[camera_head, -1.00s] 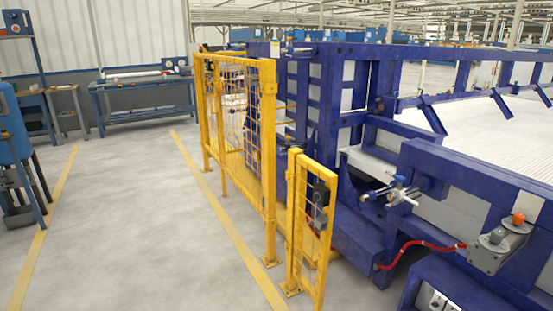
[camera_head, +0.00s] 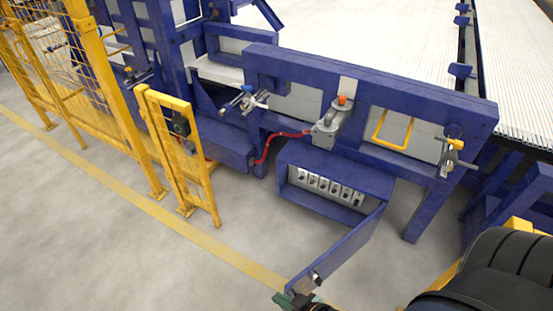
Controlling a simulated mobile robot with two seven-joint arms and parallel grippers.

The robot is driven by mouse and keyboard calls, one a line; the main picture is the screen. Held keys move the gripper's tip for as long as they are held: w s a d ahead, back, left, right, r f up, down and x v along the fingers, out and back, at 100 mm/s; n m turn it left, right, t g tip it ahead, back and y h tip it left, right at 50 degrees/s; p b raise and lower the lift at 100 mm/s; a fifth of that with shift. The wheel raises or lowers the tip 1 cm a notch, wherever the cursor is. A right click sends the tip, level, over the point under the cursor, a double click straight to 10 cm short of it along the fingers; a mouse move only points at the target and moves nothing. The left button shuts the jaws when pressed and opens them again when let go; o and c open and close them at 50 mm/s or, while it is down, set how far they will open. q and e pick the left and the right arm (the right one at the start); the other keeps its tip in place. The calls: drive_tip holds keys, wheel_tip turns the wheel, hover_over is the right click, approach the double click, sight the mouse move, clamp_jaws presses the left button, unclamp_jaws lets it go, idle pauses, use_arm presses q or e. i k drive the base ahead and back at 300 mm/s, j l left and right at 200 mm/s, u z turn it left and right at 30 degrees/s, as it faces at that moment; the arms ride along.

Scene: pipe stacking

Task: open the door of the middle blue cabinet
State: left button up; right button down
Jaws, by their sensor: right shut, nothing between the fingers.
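The blue cabinet (camera_head: 335,168) sits low under the blue machine frame, near the middle of the head view. Its front is open, and a row of several grey switch-like parts (camera_head: 318,184) shows inside. Its door (camera_head: 345,244) stands swung out toward me, joined at the cabinet's right side. A small dark and grey handle (camera_head: 314,279) is near the door's free lower-left end. My right gripper (camera_head: 300,297) is at the bottom edge, beside that handle end, shut and empty; it is small and partly cut off, and whether it touches the door is unclear. My left gripper is out of view.
A yellow mesh fence (camera_head: 105,90) and a small yellow gate panel (camera_head: 180,150) stand at left. A red hose (camera_head: 275,143) and a grey box with an orange knob (camera_head: 330,122) are above the cabinet. The grey floor (camera_head: 130,265) at lower left is clear.

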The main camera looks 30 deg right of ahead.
sight(326, 264)
drive_tip(key=i+j, duration=0.5)
drive_tip(key=i, duration=0.25)
drive_tip(key=i+j+z, duration=0.1)
drive_tip(key=z, duration=0.25)
drive_tip(key=i+j+z, duration=0.15)
drive_tip(key=z, duration=0.2)
drive_tip(key=i+j+z, duration=0.1)
drive_tip(key=z, duration=1.3)
